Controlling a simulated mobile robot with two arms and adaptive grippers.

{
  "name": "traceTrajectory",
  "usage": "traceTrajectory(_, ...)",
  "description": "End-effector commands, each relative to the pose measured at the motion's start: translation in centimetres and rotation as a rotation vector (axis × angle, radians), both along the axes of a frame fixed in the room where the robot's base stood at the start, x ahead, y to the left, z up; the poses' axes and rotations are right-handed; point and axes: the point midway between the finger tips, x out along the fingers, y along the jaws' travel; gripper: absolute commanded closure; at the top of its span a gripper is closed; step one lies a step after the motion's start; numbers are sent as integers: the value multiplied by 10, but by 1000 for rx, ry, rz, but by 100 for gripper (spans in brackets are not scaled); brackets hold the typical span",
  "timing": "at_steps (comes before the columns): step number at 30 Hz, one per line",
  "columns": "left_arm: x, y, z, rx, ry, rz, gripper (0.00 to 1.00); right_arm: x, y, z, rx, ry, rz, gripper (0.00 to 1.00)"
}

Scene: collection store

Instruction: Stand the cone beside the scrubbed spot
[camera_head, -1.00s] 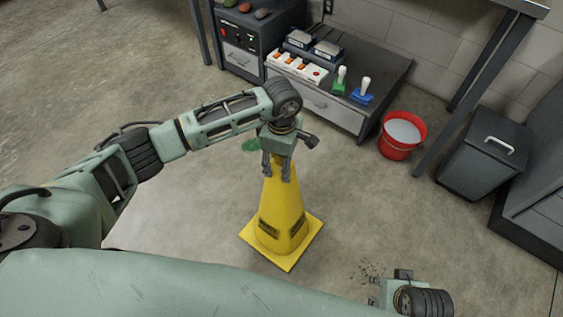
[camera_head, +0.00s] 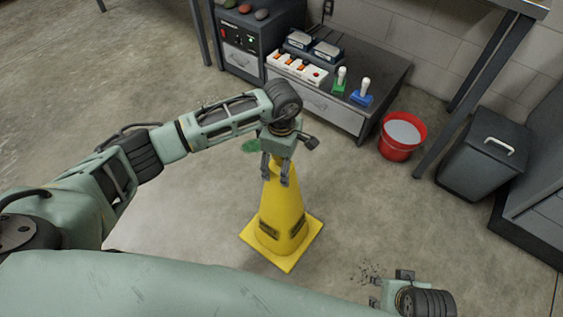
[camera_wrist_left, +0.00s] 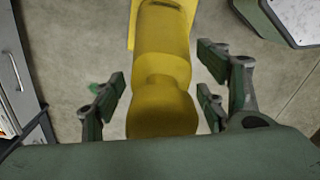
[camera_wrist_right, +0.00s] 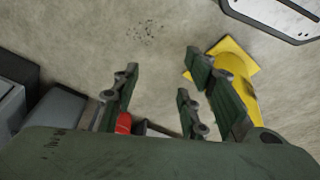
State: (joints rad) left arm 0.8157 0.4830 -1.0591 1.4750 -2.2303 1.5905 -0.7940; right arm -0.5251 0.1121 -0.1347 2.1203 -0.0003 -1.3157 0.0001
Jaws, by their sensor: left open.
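The yellow cone (camera_head: 283,212) stands upright on the concrete floor in the head view. My left gripper (camera_head: 275,174) is at its top, with fingers open on either side of it. In the left wrist view the cone (camera_wrist_left: 163,60) runs between the open fingers (camera_wrist_left: 162,98), with gaps visible on both sides. A green patch (camera_head: 252,146) lies on the floor behind the cone. Dark specks (camera_head: 366,270) lie on the floor to its right. I cannot tell which mark is the scrubbed spot. My right gripper (camera_wrist_right: 160,85) is open and empty, near the specks (camera_wrist_right: 143,32).
A red bucket (camera_head: 402,137) of pale liquid and a dark lidded bin (camera_head: 484,158) stand at the right. The floor between the cone and the bin is clear.

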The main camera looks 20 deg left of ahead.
Motion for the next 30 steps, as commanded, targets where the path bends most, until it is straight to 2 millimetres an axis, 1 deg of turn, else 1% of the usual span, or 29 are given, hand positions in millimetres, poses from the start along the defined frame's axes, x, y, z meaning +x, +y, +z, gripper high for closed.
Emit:
traceTrajectory(2, 0, 0, 2, 0, 0, 0, 33, 1, 0, 1, 1, -3, 0, 60)
traceTrajectory(4, 1, 0, 12, -1, -4, 0, 33, 0, 0, -4, 1, 1, 0, 60)
traceTrajectory(5, 2, 0, 17, -1, -4, 0, 33, -1, 0, -9, 0, 8, 1, 60)
traceTrajectory(6, 1, 0, 25, -1, -4, 0, 33, -2, 1, -17, 0, 14, 3, 60)
traceTrajectory(12, 1, 0, 70, 0, -5, -1, 33, -4, 1, -38, -1, 25, 4, 60)
traceTrajectory(15, 1, 0, 89, 0, -4, 0, 33, -5, 1, -47, -1, 30, 6, 60)
traceTrajectory(18, 1, 0, 105, 0, -3, 0, 33, -6, 1, -54, -1, 31, 6, 60)
traceTrajectory(21, 0, 0, 115, 0, -2, -1, 33, -7, 1, -58, -2, 33, 6, 60)
traceTrajectory(24, 0, 0, 120, -1, 0, 0, 33, -8, 1, -60, -2, 34, 6, 60)
traceTrajectory(30, 0, 0, 122, 0, 0, 0, 33, -8, 1, -61, -2, 33, 6, 60)
